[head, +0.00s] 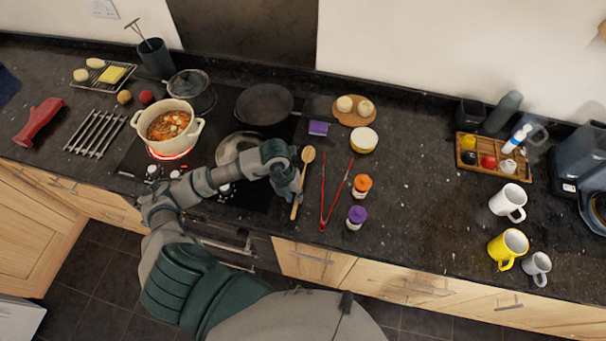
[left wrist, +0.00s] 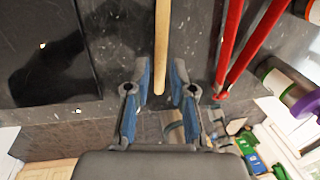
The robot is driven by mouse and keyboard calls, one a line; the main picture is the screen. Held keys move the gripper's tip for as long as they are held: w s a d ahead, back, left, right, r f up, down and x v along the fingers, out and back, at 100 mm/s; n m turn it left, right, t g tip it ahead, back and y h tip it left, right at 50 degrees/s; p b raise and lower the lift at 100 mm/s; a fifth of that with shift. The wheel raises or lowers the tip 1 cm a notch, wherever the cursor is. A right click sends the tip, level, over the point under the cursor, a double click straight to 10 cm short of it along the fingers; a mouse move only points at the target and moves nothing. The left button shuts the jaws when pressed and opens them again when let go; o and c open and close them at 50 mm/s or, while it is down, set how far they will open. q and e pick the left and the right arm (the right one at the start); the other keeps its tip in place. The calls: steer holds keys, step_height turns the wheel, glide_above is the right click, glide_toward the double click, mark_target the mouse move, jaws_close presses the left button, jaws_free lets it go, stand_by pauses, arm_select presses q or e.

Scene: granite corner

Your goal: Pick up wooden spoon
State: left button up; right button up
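The wooden spoon (head: 302,184) lies on the dark granite counter, its bowl toward the wall and its handle toward the front edge. My left gripper (head: 297,192) is over the counter at the spoon's handle. In the left wrist view the spoon's handle (left wrist: 161,50) ends near the gap between the two blue-padded fingers of my left gripper (left wrist: 160,90). The fingers are apart, one on each side of the handle's end, and neither visibly grips it. My right gripper does not show.
Red tongs (head: 334,196) lie just right of the spoon. Jars with orange (head: 361,186) and purple (head: 356,216) lids stand beyond them. The hob with a soup pot (head: 168,127) and a frying pan (head: 264,104) is to the left. Counter between the jars and mugs is clear.

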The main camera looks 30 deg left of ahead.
arm_select(q)
steer(key=shift+w+d+f, duration=0.1)
steer(key=shift+d+f, duration=0.1)
steer(key=shift+f, duration=0.85)
steer(key=shift+c, duration=0.3)
jaws_close()
steer(key=shift+r, duration=0.1)
